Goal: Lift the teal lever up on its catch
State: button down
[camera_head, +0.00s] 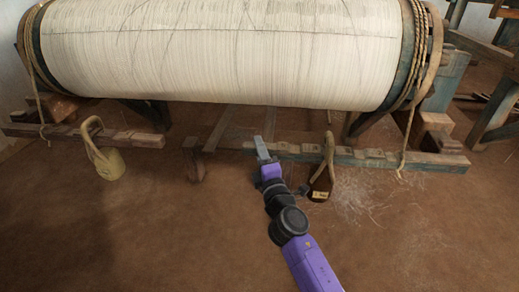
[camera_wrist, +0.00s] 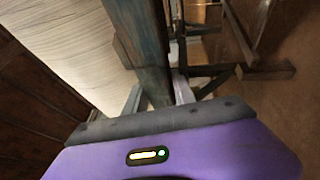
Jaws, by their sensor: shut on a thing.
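The teal lever (camera_head: 375,158) is a long, worn bar with several blocks or notches along its top. It runs low beneath the big warp roll in the head view. My gripper (camera_head: 262,150) is at its left end, with pale fingers closed on it. In the wrist view the worn teal bar (camera_wrist: 150,50) runs away between the fingers (camera_wrist: 158,97). I cannot make out the catch, or whether the lever rests on it.
The wide warp roll (camera_head: 220,50) hangs above the lever. A dark weight (camera_head: 320,187) hangs by a rope loop right of my gripper; a yellowish weight (camera_head: 108,164) is at left. A brown wooden bar (camera_head: 120,137) lies left. The front floor is clear.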

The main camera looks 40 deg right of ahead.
dwell(0.4)
jog(key=shift+m+h, duration=0.3)
jog(key=shift+m, duration=0.4)
jog(key=r+p, duration=0.1)
jog(key=r, duration=0.2)
jog(key=r+p, duration=0.2)
jog(key=r, duration=0.2)
jog(key=shift+s+d, duration=0.1)
jog(key=shift+s, duration=0.1)
jog(key=shift+f, duration=0.3)
jog(key=c, duration=1)
grip_release()
jog(key=shift+c, duration=0.2)
jog(key=shift+f, duration=0.1)
jog(key=b+v, duration=0.1)
jog(key=v, duration=0.6)
jog(key=shift+s+b, duration=0.3)
jog(key=shift+b, duration=0.05)
jog(key=shift+f, duration=0.1)
jog(key=shift+c, duration=0.4)
